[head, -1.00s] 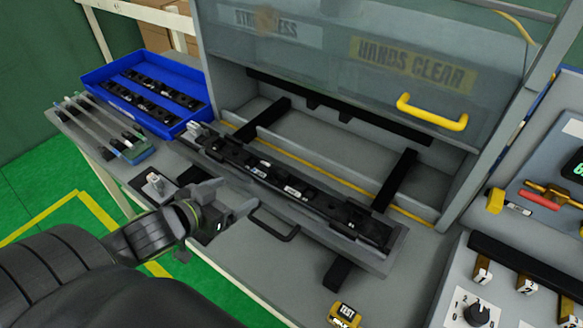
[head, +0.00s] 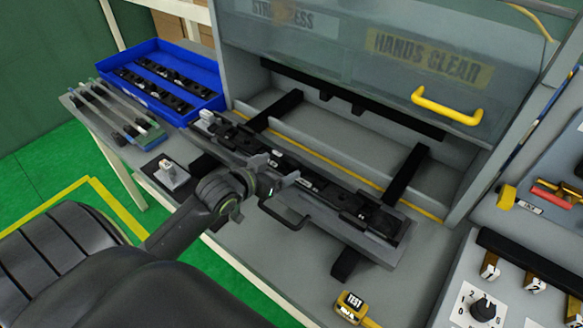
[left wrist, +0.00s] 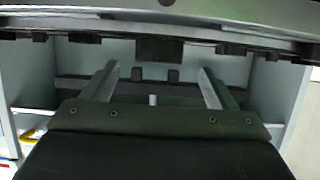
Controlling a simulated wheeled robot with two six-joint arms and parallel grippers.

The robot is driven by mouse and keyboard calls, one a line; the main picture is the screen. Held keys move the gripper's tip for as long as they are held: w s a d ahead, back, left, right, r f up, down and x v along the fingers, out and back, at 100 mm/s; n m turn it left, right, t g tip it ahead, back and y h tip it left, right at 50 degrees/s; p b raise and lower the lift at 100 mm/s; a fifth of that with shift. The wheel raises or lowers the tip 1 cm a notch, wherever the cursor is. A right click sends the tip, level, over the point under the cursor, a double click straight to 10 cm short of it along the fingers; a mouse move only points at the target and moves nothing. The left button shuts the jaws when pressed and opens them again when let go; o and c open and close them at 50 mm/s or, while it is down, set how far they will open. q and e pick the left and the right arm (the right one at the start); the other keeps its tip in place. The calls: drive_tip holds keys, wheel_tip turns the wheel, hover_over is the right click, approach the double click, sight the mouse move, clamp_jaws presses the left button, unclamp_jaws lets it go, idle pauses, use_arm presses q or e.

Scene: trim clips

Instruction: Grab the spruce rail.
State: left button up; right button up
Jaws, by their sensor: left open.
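A long dark rail (head: 325,188) with black clips and small white labels lies in a grey holder along the front of the press station. I cannot tell from its colour whether it is the spruce rail. My left gripper (head: 272,172) is open and empty, close to the near side of this rail around its middle and partly covering it. In the left wrist view the two fingers (left wrist: 157,84) are spread with nothing between them. A long dark bar (left wrist: 160,30) crosses the top of that view, beyond the fingertips. My right gripper is not in view.
A blue tray (head: 208,103) holds dark clip strips at the back left. A rack of thin bars (head: 108,112) with a greenish edge stands left of it. A clear guard with a yellow handle (head: 447,108) is above the station. A yellow TEST box (head: 351,304) sits in front.

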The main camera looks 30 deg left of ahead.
sight(288, 163)
use_arm(q)
drive_tip(key=shift+p+x, duration=0.45)
drive_tip(key=shift+x, duration=1.9)
drive_tip(key=shift+s+d+f, duration=0.1)
drive_tip(key=shift+f, duration=0.1)
drive_tip(key=shift+r, duration=0.1)
drive_tip(key=c, duration=1.3)
